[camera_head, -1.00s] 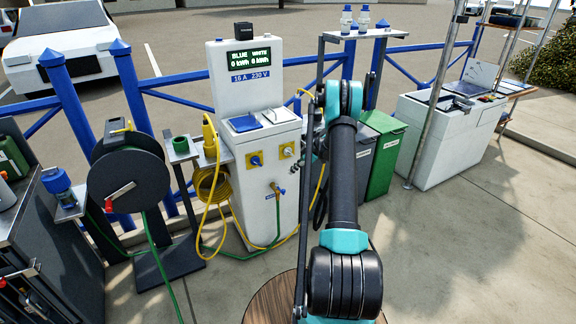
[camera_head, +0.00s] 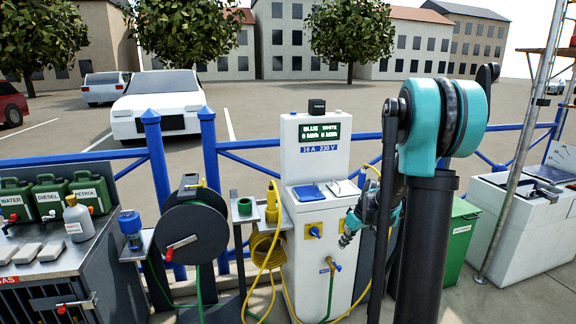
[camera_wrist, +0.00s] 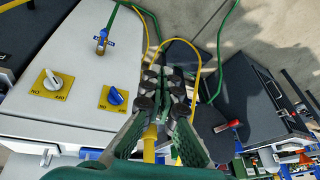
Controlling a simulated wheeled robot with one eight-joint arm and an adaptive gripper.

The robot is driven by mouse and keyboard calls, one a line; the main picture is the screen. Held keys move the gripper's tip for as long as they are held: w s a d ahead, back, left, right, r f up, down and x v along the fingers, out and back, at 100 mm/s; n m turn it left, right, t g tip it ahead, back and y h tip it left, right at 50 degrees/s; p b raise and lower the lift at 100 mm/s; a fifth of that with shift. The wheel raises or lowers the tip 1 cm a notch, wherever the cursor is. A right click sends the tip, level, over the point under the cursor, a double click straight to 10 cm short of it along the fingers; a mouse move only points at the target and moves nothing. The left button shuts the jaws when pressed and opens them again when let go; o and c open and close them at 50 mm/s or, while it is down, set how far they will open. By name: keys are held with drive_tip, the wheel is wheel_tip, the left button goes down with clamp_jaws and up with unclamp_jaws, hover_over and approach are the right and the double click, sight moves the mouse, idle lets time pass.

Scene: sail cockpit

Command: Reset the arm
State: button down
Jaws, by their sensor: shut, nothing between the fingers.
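My arm rises on the right side of the head view, its teal joint in front of the area right of the white power pedestal (camera_head: 310,270). My gripper (camera_head: 346,238) is small and partly hidden beside the pedestal's right edge. In the wrist view my gripper (camera_wrist: 165,88) has its dark fingers together with nothing seen between them.
A hose reel (camera_head: 195,232) and a yellow cable coil (camera_head: 264,255) stand left of the pedestal. A green bin (camera_head: 459,240) and a white cabinet (camera_head: 520,230) stand at the right. Blue railings run behind. A worktop with green canisters (camera_head: 52,196) is at the left.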

drive_tip(key=s+a+f+m+t+h, duration=0.1)
drive_tip(key=s+m+h, duration=0.2)
drive_tip(key=s, duration=2.3)
drive_tip(key=m, duration=0.3)
drive_tip(key=shift+f, duration=0.1)
